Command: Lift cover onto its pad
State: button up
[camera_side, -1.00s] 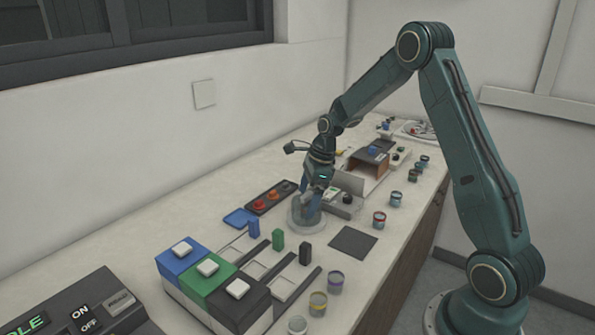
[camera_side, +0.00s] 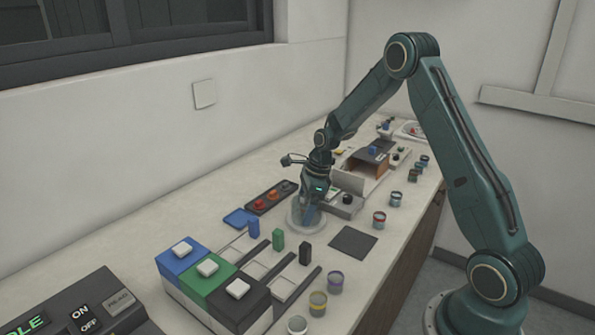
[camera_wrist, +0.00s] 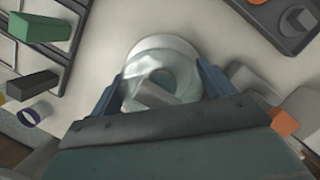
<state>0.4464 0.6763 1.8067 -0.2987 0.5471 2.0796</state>
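A clear, dome-like cover (camera_side: 295,219) stands on a pale round base on the bench. It also shows in the wrist view (camera_wrist: 176,62), with a grey block-like shape visible through it. My gripper (camera_side: 308,217) is down at the cover, pointing nearly straight down. In the wrist view my gripper (camera_wrist: 160,88) has its two blue fingers wide apart, one on each side of the cover. I cannot see clear contact on either side. A flat dark square pad (camera_side: 353,243) lies bare on the bench, right of the cover.
Blue, green and black boxes with white buttons (camera_side: 207,267) stand in front, with small upright blocks (camera_side: 277,240) behind. Several small jars (camera_side: 379,220) line the right edge.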

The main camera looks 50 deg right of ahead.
jog(key=c, duration=0.4)
notch_tip(320, 180, up, 20)
jog(key=shift+r, duration=0.1)
dwell(0.6)
dwell(0.5)
